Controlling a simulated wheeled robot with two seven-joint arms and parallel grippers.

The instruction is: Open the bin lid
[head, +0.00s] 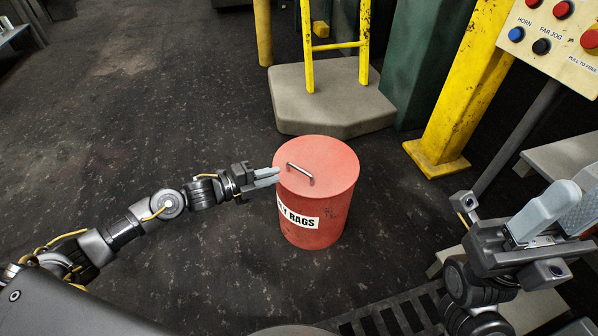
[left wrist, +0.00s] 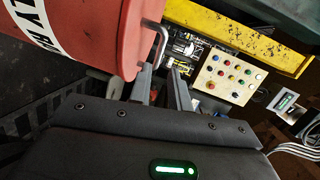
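A red round bin (head: 325,228) with a white label reading "RAGS" stands on the dark floor in the head view. Its red lid (head: 330,155) lies flat on top and looks closed. A metal bar handle (head: 300,174) rises from the lid. My left gripper (head: 279,175) is beside the lid's left edge, fingers pointing at the handle. In the left wrist view its fingers (left wrist: 162,75) are apart and empty, with the handle (left wrist: 157,45) just beyond the tips. My right gripper (head: 562,207) is at the right, fingers apart and empty, far from the bin.
A grey block (head: 330,98) with a yellow ladder (head: 335,45) stands behind the bin. A yellow post (head: 460,100) and a button panel (head: 555,35) are to the right. A floor grate (head: 390,318) is in front. The floor to the left is clear.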

